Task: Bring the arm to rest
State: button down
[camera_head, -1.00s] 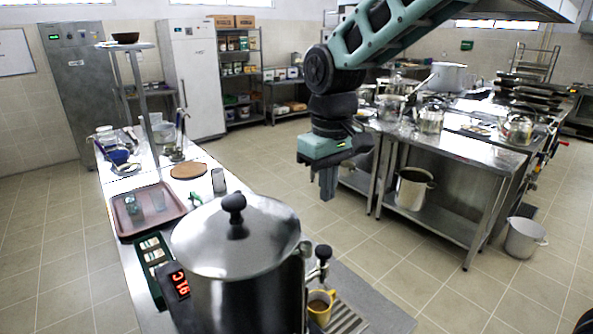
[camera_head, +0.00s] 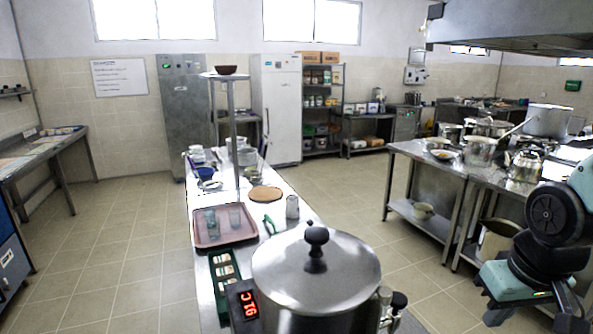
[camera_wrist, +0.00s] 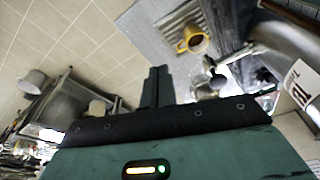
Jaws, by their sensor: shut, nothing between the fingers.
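My gripper (camera_wrist: 156,88) shows in the wrist view with its two dark fingers together and nothing between them. In the head view my teal and black arm is at the right edge, folded downward, with its lower end partly cut off by the frame. The arm is to the right of the large steel pot (camera_head: 315,268) and apart from it. In the wrist view a yellow cup (camera_wrist: 193,40) stands on a drip tray beyond the fingers, beside the pot's tap (camera_wrist: 213,76).
The steel counter holds a brown tray (camera_head: 224,241), a green box (camera_head: 224,277) and a round board (camera_head: 265,194). A steel worktable (camera_head: 425,158) with several pots stands at the right. The tiled floor (camera_head: 355,215) between them is clear.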

jog(key=s+a+f+n+g+b, duration=0.1)
jog(key=s+a+f+n+b, duration=0.2)
jog(key=s+a, duration=0.3)
jog(key=s+a+f+n+g+b, duration=0.1)
jog(key=s+a+f+n+b, duration=0.2)
jog(key=s+a, duration=0.3)
jog(key=a+n+b, duration=0.1)
jog(key=a, duration=0.4)
jog(key=shift+s+f+g+b, duration=0.3)
jog(key=shift+s+b, duration=0.1)
dwell(0.3)
